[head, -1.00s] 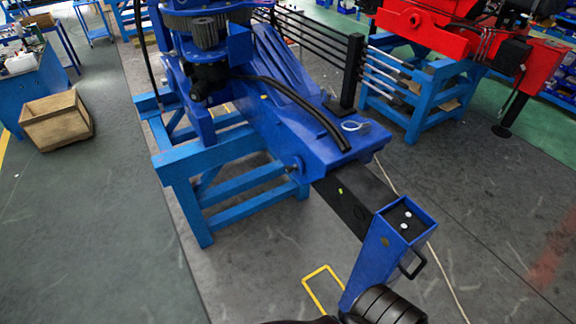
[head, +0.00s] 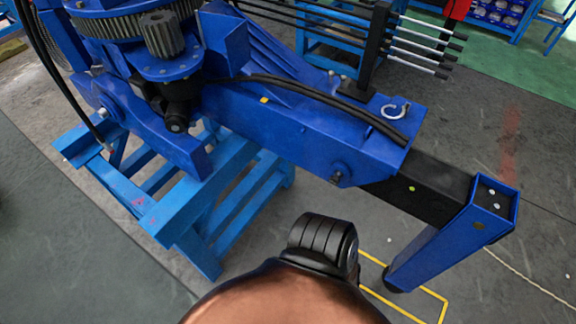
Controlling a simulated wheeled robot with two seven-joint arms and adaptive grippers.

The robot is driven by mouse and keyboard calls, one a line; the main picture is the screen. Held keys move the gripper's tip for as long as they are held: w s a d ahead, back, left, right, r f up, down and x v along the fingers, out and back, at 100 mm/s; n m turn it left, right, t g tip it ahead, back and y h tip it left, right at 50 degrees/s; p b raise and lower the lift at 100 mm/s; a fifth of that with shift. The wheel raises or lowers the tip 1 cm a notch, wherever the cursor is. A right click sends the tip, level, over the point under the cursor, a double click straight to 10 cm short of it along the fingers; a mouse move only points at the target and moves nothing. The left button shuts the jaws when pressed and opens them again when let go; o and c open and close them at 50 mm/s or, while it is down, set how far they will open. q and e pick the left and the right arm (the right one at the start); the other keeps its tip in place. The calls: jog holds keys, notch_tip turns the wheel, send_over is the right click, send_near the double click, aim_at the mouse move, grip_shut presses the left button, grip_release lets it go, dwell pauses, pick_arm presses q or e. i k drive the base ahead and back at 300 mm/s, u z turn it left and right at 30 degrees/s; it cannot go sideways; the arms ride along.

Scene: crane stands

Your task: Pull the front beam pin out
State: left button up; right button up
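The blue crane beam (head: 290,125) runs from the crane body towards the right. A black inner beam (head: 425,188) comes out of its end and carries a blue outrigger leg (head: 440,243). A pale ring-shaped piece (head: 395,109) lies on top of the beam's end. A round pin-like fitting (head: 338,172) shows on the beam's near side, low down close to its end. I cannot tell for sure which of these is the front beam pin. Neither gripper shows in the head view. Only a dark ribbed part and a copper-coloured part, apparently mine, show at the bottom middle.
A blue stand (head: 215,215) holds up the crane body. Black hoses (head: 330,97) lie along the beam's top. A black post (head: 374,45) with several rods stands behind it. A yellow floor outline (head: 435,305) surrounds the leg's foot. Grey floor is free at lower left and right.

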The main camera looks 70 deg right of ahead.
aim_at(334, 180)
jog(key=i, duration=1.45)
jog(key=z, duration=3.55)
